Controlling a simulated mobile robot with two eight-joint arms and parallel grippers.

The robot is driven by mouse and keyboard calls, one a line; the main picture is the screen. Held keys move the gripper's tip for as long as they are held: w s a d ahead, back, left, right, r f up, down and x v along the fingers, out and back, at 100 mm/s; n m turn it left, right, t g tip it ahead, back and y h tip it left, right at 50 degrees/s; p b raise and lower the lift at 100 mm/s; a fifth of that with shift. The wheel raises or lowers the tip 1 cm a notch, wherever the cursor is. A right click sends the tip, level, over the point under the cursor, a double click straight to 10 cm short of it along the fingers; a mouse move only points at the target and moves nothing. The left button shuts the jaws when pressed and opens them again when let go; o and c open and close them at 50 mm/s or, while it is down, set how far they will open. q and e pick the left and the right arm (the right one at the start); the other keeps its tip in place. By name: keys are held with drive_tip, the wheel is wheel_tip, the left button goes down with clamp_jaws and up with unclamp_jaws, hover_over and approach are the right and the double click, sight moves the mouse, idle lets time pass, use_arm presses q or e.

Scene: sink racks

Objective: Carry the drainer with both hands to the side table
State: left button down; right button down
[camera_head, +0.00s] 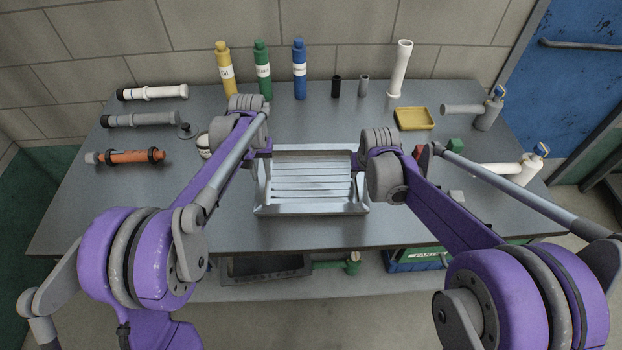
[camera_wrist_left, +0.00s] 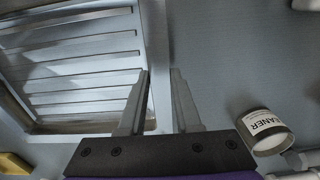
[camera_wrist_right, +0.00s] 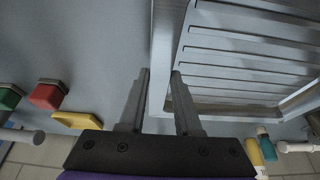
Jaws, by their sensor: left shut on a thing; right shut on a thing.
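The drainer (camera_head: 310,208) is a silver metal tray with parallel slats, in the middle of the grey table in the head view. It looks level; I cannot tell whether it touches the tabletop. My left gripper (camera_head: 264,152) is shut on its left side wall, and the wall (camera_wrist_left: 158,60) runs between the fingers in the left wrist view. My right gripper (camera_head: 357,159) is shut on its right side wall, which shows between the fingers (camera_wrist_right: 160,72) in the right wrist view. The drainer is empty. I cannot tell which surface is the side table.
The grey table (camera_head: 220,235) holds yellow (camera_head: 225,70), green (camera_head: 262,70) and blue (camera_head: 299,70) bottles at the back. Pipes (camera_head: 130,157) lie at the left. A yellow tray (camera_head: 414,118), green and red blocks and pipe fittings (camera_head: 520,168) are at the right. A blue door (camera_head: 575,70) stands far right.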

use_arm(q)
drive_tip(key=shift+r, duration=0.1)
use_arm(e)
drive_tip(key=shift+r, duration=0.1)
